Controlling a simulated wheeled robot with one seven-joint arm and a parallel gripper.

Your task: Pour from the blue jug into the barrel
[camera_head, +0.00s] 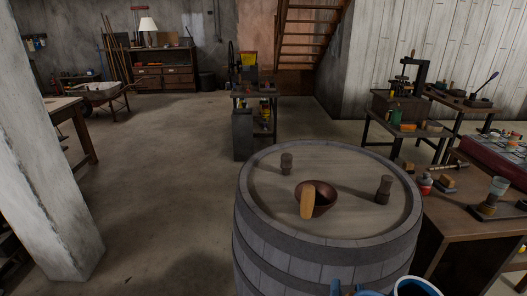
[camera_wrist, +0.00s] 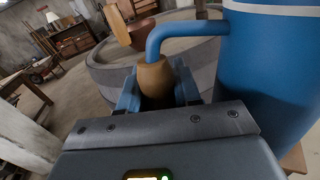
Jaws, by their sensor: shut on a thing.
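The blue jug (camera_head: 418,287) shows at the bottom edge in the head view, its rim open upward and most of its body cut off. In the wrist view the jug (camera_wrist: 268,70) fills the right side, with a pale band near the top. My gripper (camera_wrist: 157,92) is shut on the tan grip of the jug's bent blue handle (camera_wrist: 185,28). What is in the jug cannot be seen. The grey wooden barrel (camera_head: 330,245) stands upright beyond the jug, in the middle of the head view. Its rim (camera_wrist: 105,72) also shows behind the handle in the wrist view.
A cluttered table (camera_head: 460,215) stands close on the right. A pale pillar (camera_head: 50,170) is at left. Floor left of the barrel is clear.

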